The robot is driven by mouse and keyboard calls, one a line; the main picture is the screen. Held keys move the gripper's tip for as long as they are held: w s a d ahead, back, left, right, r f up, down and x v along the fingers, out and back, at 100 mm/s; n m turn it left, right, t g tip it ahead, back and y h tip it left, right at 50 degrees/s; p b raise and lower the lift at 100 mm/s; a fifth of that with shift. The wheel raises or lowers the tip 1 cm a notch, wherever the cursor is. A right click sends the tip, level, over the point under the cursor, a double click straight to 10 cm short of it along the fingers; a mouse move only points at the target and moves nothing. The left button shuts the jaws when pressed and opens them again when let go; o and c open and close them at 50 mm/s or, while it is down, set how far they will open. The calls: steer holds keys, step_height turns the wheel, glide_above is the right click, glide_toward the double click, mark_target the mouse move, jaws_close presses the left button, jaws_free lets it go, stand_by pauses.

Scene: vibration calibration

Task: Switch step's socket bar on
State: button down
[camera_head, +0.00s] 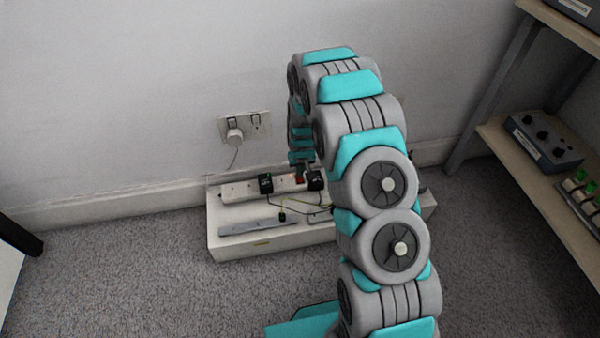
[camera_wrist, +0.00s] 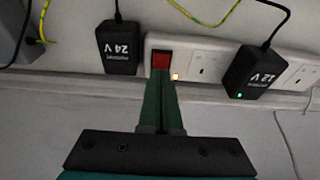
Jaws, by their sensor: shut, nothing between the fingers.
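A white socket bar (camera_head: 238,190) lies along the back of a low white step (camera_head: 228,241). In the wrist view the bar (camera_wrist: 210,45) has a red rocker switch (camera_wrist: 160,59) near one end, with a small glowing orange light (camera_wrist: 175,76) beside it. My gripper (camera_wrist: 163,84) is shut and empty. Its green fingertips overlap the lower edge of the switch in the wrist view; I cannot tell whether they touch it. In the head view my gripper (camera_head: 303,160) is over the bar's right end, partly hidden by my arm.
A black 12 V adapter (camera_wrist: 255,72) with a lit green light sits on the bar. A black 24 V adapter (camera_wrist: 118,47) is beside the switch end. A wall socket (camera_head: 258,124) holds a white plug. Shelves (camera_head: 535,180) with equipment stand at right. Carpet at left is clear.

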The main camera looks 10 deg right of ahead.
mark_target(300, 179)
steer(key=v, duration=0.3)
steer(key=shift+w+r, duration=0.25)
steer(key=s+r, duration=0.5)
steer(key=r, duration=0.3)
steer(key=shift+r, duration=0.4)
steer(key=s+r+g+p, duration=0.2)
steer(key=s+r+p, duration=0.1)
steer(key=s+r, duration=1.25)
steer(key=s+r+g, duration=0.1)
steer(key=s+r, duration=0.4)
steer(key=s, duration=0.7)
steer(key=s+r+g+p, duration=0.1)
steer(key=s+r, duration=0.4)
steer(key=s, duration=0.7)
steer(key=shift+d+r+g+p, duration=0.2)
steer(key=shift+g+p, duration=0.1)
steer(key=shift+s, duration=0.1)
